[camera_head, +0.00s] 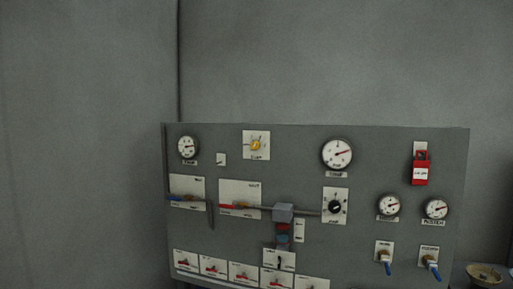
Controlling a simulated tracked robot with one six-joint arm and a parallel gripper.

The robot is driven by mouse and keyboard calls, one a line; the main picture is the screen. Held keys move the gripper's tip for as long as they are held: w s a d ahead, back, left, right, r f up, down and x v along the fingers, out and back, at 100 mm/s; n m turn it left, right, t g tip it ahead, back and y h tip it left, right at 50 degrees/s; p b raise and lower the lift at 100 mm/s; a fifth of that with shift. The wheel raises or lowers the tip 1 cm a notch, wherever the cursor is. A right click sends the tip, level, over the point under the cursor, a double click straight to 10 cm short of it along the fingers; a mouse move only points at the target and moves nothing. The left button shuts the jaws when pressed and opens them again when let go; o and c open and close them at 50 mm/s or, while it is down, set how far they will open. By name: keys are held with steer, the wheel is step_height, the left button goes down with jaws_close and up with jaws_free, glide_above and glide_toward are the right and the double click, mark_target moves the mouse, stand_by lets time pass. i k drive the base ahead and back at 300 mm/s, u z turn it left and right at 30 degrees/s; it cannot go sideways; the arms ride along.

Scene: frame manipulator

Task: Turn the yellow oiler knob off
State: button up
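The yellow oiler knob (256,145) sits on a white square plate in the upper left part of the grey panel (395,150). A pale marking shows across the knob, but it is too small to tell which way it points. The label under it is too small to read clearly. Nothing covers the knob. I cannot make out my gripper in this view.
The panel holds a large gauge (337,153), smaller gauges, a black knob (335,207), a red tag or lock (420,168), a red lever (238,206) and blue-handled valves (386,266). A grey block (283,212) stands out at centre. A bowl (486,275) is lower right.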

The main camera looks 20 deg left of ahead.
mark_target(255, 145)
steer(key=u, duration=0.35)
steer(key=i, duration=0.6)
steer(key=u, duration=0.85)
steer(key=i, duration=0.55)
steer(key=u, duration=0.75)
steer(key=i, duration=0.9)
steer(key=u, duration=0.3)
